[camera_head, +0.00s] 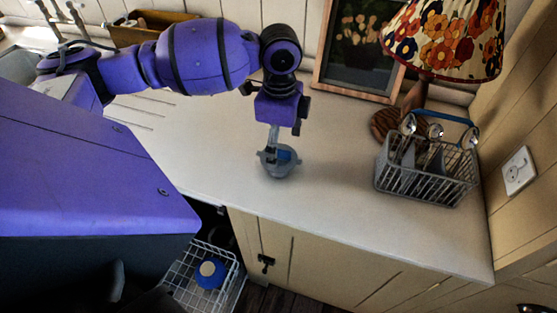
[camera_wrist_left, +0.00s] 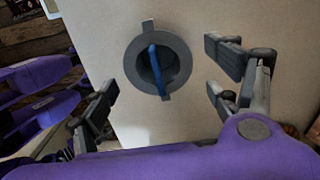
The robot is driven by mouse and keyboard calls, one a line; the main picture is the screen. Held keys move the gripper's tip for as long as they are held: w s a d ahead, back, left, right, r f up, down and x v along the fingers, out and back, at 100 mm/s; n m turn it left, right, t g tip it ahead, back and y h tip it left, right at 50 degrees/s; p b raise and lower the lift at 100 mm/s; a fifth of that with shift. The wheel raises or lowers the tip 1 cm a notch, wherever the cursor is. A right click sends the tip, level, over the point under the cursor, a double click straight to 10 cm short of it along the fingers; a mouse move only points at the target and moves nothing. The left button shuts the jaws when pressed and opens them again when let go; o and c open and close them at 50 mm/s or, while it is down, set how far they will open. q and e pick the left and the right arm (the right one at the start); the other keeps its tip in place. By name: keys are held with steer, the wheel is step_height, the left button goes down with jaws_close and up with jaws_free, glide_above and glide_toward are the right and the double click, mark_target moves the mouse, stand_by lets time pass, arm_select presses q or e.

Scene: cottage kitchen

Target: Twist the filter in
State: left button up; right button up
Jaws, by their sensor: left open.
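The filter (camera_wrist_left: 156,70) shows in the left wrist view as a thin blue upright bar across the middle of a round grey housing (camera_wrist_left: 181,62) with small tabs on its rim. In the head view the grey housing (camera_head: 279,173) stands on the counter with a bit of blue, the filter (camera_head: 286,155), inside. My left gripper (camera_wrist_left: 162,72) is open above it, one finger on each side of the housing, apart from the blue bar. In the head view the left gripper (camera_head: 273,138) points down over the housing and partly hides it. My right gripper is not in view.
A wire dish rack (camera_head: 425,180) with utensils stands right on the counter, near a flowered lamp (camera_head: 445,38) and a framed picture (camera_head: 357,45). A wire basket (camera_head: 205,275) with a blue item is below the counter edge. The counter (camera_head: 330,190) around the housing is clear.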

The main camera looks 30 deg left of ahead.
arm_select(q)
step_height(320, 180, down, 2)
steer(key=shift+f, duration=0.45)
steer(key=c, duration=1)
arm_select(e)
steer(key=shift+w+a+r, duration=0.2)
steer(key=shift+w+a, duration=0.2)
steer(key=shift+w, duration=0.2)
arm_select(q)
steer(key=shift+r, duration=0.1)
steer(key=shift+w+r, duration=0.1)
steer(key=shift+r, duration=0.3)
step_height(320, 180, up, 2)
steer(key=shift+r, duration=0.1)
steer(key=s+a+r, duration=0.2)
steer(key=s+r, duration=0.1)
steer(key=s, duration=0.1)
steer(key=s+a+r+p, duration=0.1)
steer(key=s+a+r, duration=0.5)
steer(key=s+r, duration=0.1)
steer(key=shift+s+p, duration=0.3)
steer(key=shift+p, duration=0.1)
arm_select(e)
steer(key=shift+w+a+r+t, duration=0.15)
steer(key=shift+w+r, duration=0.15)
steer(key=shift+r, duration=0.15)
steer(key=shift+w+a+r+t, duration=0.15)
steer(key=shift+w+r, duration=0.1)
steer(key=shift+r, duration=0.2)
